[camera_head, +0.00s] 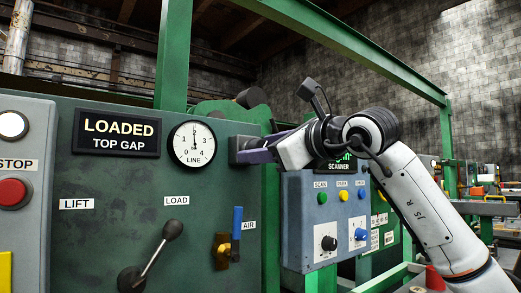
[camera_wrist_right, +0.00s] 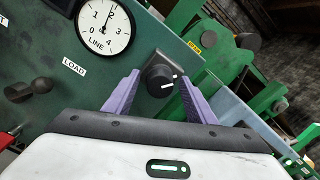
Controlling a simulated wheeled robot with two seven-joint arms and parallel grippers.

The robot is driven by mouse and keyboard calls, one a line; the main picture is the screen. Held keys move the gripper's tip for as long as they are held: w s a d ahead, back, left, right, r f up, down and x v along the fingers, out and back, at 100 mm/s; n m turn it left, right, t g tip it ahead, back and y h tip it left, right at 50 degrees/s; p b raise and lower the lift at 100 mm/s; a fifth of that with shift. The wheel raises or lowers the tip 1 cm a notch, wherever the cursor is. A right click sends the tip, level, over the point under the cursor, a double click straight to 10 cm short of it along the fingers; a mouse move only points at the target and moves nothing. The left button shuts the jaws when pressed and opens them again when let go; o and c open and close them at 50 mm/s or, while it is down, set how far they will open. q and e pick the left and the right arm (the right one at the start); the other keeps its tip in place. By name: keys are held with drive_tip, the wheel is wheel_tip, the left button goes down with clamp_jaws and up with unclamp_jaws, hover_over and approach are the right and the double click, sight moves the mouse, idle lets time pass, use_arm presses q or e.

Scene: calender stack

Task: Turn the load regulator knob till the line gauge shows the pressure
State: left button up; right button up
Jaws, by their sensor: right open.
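The load regulator knob (camera_wrist_right: 160,80) is a round black knob with a white mark, on a grey mount on the green panel. In the head view its mount (camera_head: 240,143) is partly hidden by a purple finger. My right gripper (camera_wrist_right: 159,78) is open, with one purple finger on each side of the knob. I cannot tell whether either finger touches it. In the head view my right gripper (camera_head: 244,154) reaches in from the right. The round white line gauge (camera_head: 194,144) has its needle pointing straight up, at about 2. It also shows in the wrist view (camera_wrist_right: 103,28). My left gripper is out of view.
A load lever (camera_head: 155,255) and a blue-handled air valve (camera_head: 237,225) stick out below the gauge. A "LOADED TOP GAP" sign (camera_head: 117,133) is left of it. A blue-grey scanner box (camera_head: 325,220) stands under my right forearm.

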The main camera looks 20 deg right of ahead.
drive_tip(key=v, duration=0.9)
drive_tip(key=shift+s+b, duration=0.3)
drive_tip(key=shift+b, duration=0.05)
